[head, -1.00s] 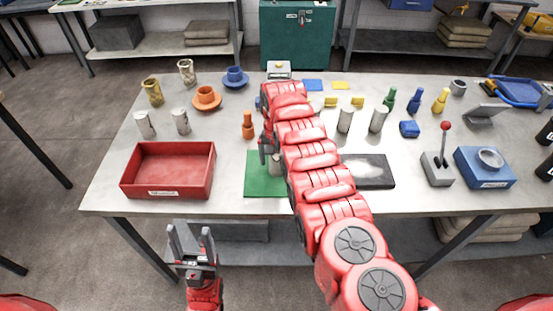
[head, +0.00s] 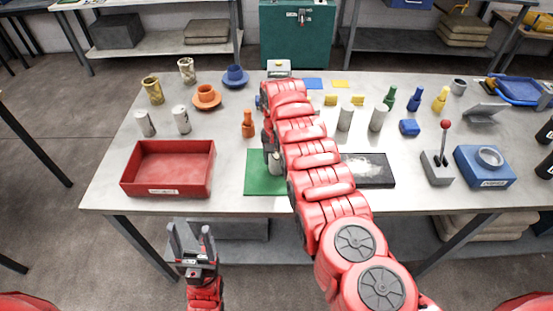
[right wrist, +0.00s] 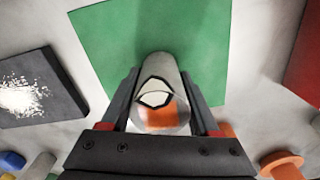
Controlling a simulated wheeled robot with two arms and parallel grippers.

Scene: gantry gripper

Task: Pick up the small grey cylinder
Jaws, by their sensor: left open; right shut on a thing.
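My right gripper (right wrist: 165,112) is shut on a small grey cylinder (right wrist: 160,68) with a white and an orange patch. The cylinder is over the green mat (right wrist: 205,40); I cannot tell for sure whether it touches the mat. In the head view the held cylinder (head: 275,165) shows just above the green mat (head: 262,185), partly hidden by my right arm. My left gripper (head: 190,230) is open and empty, in front of the table's near edge.
A red tray (head: 168,192) stands left of the mat and a dark panel with white powder (head: 385,172) lies right of it. Several pale cylinders (head: 181,120), an orange bottle-shaped piece (head: 248,124) and a lever box (head: 437,170) stand around.

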